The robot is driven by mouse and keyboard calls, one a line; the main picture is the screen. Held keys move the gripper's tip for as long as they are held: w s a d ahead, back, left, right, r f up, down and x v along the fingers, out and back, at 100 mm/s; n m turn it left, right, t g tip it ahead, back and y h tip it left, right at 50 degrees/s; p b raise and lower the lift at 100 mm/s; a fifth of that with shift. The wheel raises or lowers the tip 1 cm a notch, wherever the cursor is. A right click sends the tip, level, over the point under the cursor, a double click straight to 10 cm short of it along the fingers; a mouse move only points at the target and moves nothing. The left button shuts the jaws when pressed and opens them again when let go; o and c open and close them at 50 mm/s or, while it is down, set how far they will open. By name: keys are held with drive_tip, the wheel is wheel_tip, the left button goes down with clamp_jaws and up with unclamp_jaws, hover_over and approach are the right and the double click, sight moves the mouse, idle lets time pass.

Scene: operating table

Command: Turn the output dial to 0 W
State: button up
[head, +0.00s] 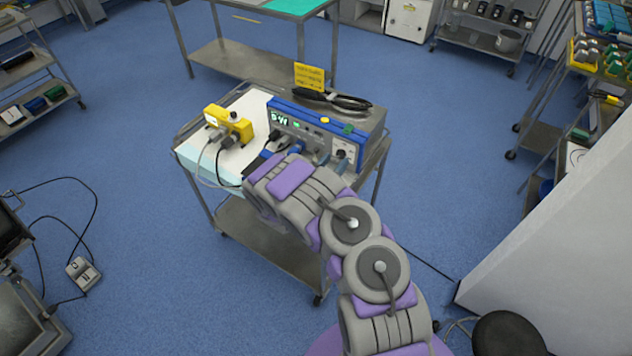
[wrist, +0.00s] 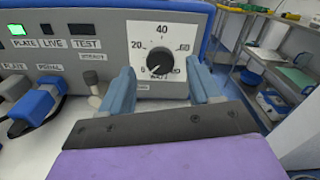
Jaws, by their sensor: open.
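The output dial (wrist: 160,64) is a black round knob on a white square scale plate, marked 20 and 40 among other numbers. Its pale pointer mark seems to lie toward the lower left; the exact reading is too small to tell. The dial is at the right end of the grey and blue generator (head: 316,123), on a metal cart. My gripper (wrist: 162,72) is open, its two blue-grey fingers on either side of the dial in the wrist view. The knob between them is not gripped; I cannot tell the remaining distance. In the head view my arm partly hides the generator's front.
Blue and dark plugs (wrist: 38,108) sit in the front sockets left of the dial, with a small grey toggle beside the left finger. A yellow device (head: 231,126) with cables stands left on the cart (head: 239,213). A black coiled cable (head: 334,99) lies on the generator.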

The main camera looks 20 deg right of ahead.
drive_tip(key=p+v, duration=0.2)
drive_tip(key=v, duration=1.3)
drive_tip(key=shift+a+p, duration=0.25)
drive_tip(key=shift+p, duration=0.15)
